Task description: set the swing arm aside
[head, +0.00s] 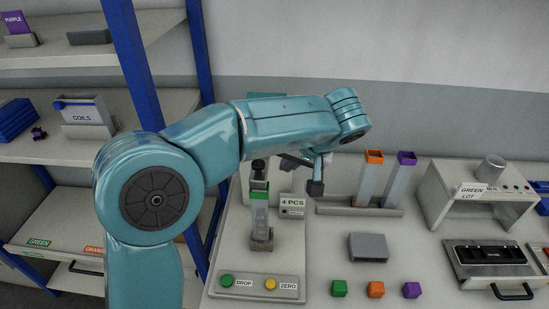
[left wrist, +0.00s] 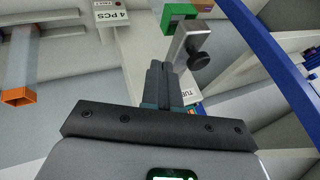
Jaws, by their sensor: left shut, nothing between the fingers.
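The swing arm shows in the left wrist view as a short grey bar (left wrist: 182,42) with a black knob (left wrist: 198,60). It lies at the green-topped tube's mouth (left wrist: 176,13), and I cannot tell whether it covers the opening. In the head view the black knob (head: 258,167) shows above the tube's green top (head: 259,186). My left gripper (head: 315,188) is shut and empty, to the right of the tube's top, fingers pointing down. Its fingers (left wrist: 164,82) also show in the left wrist view, apart from the knob. My right gripper is out of view.
An orange-topped tube (head: 372,180) and a purple-topped tube (head: 401,180) stand in a rack to the right. A grey block (head: 368,247) and small green, orange and purple cubes (head: 376,289) lie in front. A button panel (head: 252,286) lies before the green tube.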

